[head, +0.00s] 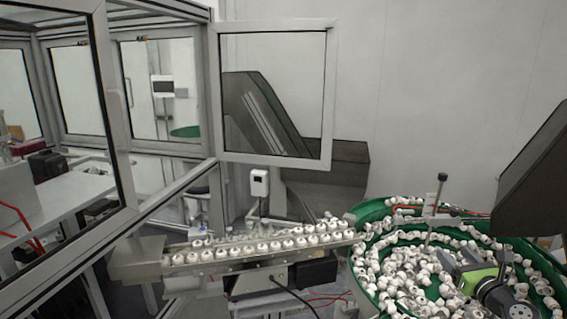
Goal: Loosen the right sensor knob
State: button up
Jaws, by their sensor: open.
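A thin upright sensor post (436,205) stands over the bowl at the right. A small black knob (454,210) sits beside its upper part on a horizontal bar and looks like the sensor knob. How tight it is cannot be seen. My gripper (450,262), with a green and dark body, is at the lower right over the bowl. It is open, below the knob and apart from it. Its fingertips are small and hard to make out against the caps, and nothing clear shows between them.
A green feeder bowl (366,213) full of white caps fills the lower right. A sloped track (215,258) carries rows of caps leftward. A framed glass door (328,100) stands open behind it. A dark panel (540,185) juts in at right. Space above the bowl looks free.

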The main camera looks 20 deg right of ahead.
jog(key=w+a+f+n+g+y, duration=0.1)
jog(key=w+a+n+g+y, duration=0.2)
jog(key=a+n, duration=0.4)
jog(key=w+a+f+n+g+y, duration=0.1)
jog(key=w+a+n+g+y, duration=0.2)
jog(key=a, duration=0.7)
jog(key=s+a+n+g, duration=0.3)
jog(key=a+n, duration=0.8)
jog(key=a, duration=0.4)
jog(key=s+a+r+n+g+h, duration=0.1)
jog(key=s+a+n, duration=0.2)
jog(key=s+n, duration=0.2)
jog(key=s+a+r+n+g, duration=0.1)
jog(key=s+a+n, duration=0.3)
jog(key=s, duration=0.8)
jog(key=s+a+r+n+h, duration=0.1)
jog(key=s+a+r+n, duration=0.1)
jog(key=s+n, duration=0.5)
jog(key=shift+s+a+r+n+g+h, duration=0.2)
jog(key=shift+s+a+n+g+h, duration=0.15)
jog(key=shift+s+a, duration=0.6)
